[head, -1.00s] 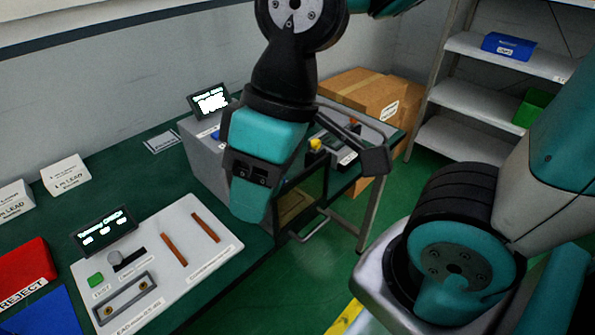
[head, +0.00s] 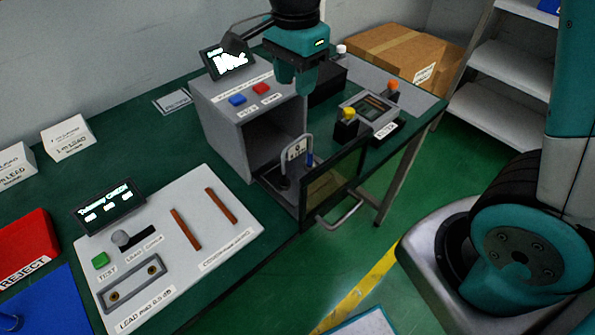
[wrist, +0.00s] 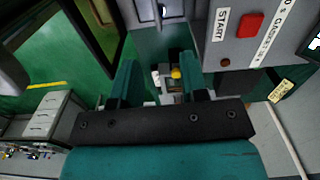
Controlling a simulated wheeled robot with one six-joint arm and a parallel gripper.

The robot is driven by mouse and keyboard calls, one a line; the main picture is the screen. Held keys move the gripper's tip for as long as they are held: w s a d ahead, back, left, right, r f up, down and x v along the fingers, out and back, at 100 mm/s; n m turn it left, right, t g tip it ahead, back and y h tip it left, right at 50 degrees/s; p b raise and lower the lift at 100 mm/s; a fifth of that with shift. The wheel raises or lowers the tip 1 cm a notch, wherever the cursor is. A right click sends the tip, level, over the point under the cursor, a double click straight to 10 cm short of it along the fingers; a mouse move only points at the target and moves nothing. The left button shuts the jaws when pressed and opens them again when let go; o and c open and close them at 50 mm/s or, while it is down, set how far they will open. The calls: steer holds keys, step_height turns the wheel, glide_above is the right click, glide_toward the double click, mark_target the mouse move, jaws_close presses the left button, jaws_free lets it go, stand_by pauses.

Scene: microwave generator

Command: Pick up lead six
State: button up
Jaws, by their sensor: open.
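I cannot make out which thing is lead six; no label naming it is readable. My gripper (head: 296,85) is open and empty, pointing down beside the top of the grey generator box (head: 241,125). Its two fingers (wrist: 158,65) also show apart in the wrist view, with nothing held. The generator's door (head: 332,186) stands open. Inside or at its opening is a small upright fixture with a pale plate (head: 297,149) and a blue part. Two lead-labelled white cards or boxes stand at the left, one of them the 1 m lead box (head: 68,138).
A white test panel (head: 205,247) lies front left, beside a red reject tray (head: 27,240) and a blue tray (head: 45,300). The box top has blue and red buttons (head: 261,89). A yellow-knobbed fixture (head: 348,115) stands at right. Cartons (head: 395,50) and shelves are behind.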

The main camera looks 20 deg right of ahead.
steer(key=p, duration=0.2)
glide_toward(298, 150)
step_height(298, 150, down, 5)
steer(key=w, duration=0.1)
steer(key=f, duration=0.2)
steer(key=f+p, duration=0.1)
steer(key=f, duration=0.2)
steer(key=shift+s+f, duration=0.25)
steer(key=shift+f, duration=0.1)
steer(key=shift+c, duration=0.2)
jaws_close()
